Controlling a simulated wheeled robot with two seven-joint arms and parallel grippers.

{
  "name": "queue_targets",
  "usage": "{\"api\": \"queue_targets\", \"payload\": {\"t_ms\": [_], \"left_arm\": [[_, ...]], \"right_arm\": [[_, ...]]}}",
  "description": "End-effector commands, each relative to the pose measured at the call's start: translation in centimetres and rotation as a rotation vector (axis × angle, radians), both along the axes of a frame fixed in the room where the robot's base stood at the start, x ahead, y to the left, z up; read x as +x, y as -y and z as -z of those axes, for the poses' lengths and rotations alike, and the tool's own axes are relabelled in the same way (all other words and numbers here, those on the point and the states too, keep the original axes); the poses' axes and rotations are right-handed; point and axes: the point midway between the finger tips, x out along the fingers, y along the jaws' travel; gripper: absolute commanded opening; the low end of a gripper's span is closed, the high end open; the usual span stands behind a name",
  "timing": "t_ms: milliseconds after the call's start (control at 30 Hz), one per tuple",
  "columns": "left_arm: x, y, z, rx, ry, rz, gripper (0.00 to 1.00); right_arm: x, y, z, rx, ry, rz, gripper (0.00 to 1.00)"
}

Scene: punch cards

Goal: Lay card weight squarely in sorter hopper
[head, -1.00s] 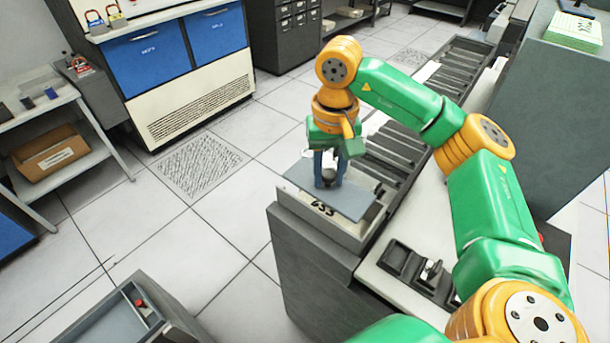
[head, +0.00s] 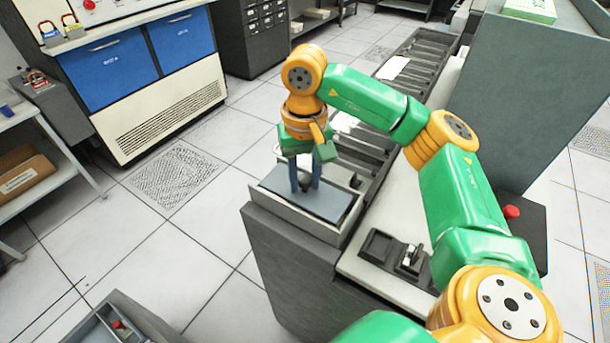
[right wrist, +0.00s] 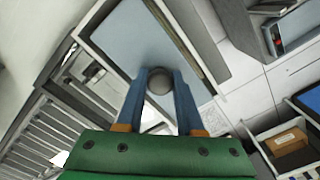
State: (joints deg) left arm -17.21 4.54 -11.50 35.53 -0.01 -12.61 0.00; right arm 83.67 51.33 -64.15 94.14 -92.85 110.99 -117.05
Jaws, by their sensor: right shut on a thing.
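The card weight (head: 328,204), a flat blue-grey plate with a round knob, is at the sorter hopper (head: 288,224) at the near end of the sorter. My right gripper (head: 305,188) points down over the plate, its two blue fingers shut on the knob. In the right wrist view the knob (right wrist: 160,82) sits between the fingertips, and the plate (right wrist: 130,40) lies within the hopper walls, its long edge roughly along the wall (right wrist: 190,30). Whether the plate rests on the bottom or on cards cannot be told. My left gripper is out of view.
The sorter's row of pockets (head: 425,60) runs away behind the hopper. A dark tray with a small metal part (head: 392,250) lies on the sorter's near ledge. A tall grey cabinet (head: 530,100) stands at right. The tiled floor left of the hopper is open.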

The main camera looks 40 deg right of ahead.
Motion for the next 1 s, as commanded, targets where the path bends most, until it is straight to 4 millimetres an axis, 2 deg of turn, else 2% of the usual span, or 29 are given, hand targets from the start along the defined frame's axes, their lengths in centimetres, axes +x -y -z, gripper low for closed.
{"api": "queue_targets", "payload": {"t_ms": [467,1000], "left_arm": [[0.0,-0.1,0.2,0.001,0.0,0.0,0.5],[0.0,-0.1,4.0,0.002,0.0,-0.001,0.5]], "right_arm": [[0.0,0.0,0.2,0.001,0.001,0.0,0.0],[0.0,0.0,4.7,0.001,0.001,0.001,0.0]]}}
